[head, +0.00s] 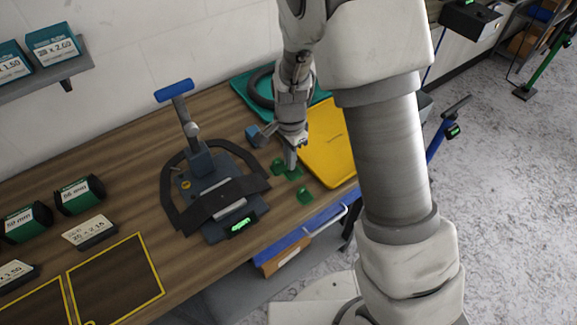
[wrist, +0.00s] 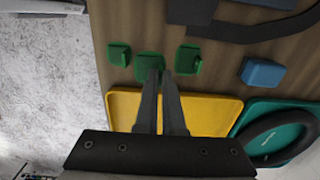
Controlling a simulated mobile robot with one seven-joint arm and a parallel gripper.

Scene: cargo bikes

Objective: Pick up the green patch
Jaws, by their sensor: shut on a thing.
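Three small green patches lie in a row on the wooden bench near the yellow tray. In the wrist view they are a left patch (wrist: 119,54), a middle patch (wrist: 149,65) and a right patch (wrist: 188,59). My gripper (wrist: 159,80) points down at the middle one, its fingers close together and shut on that patch's near edge. The head view also shows my gripper (head: 291,160) low over the bench, with the middle patch (head: 295,175) at its tips. The fingertips partly hide the contact. I cannot tell whether the patch is clear of the wood.
The yellow tray (head: 333,150) lies right of my gripper, with a teal tray (head: 243,86) holding a black ring behind. A blue block (wrist: 263,74) stands close by. A clamp stand (head: 204,165) with a dark tyre piece is to the left. The bench edge is near.

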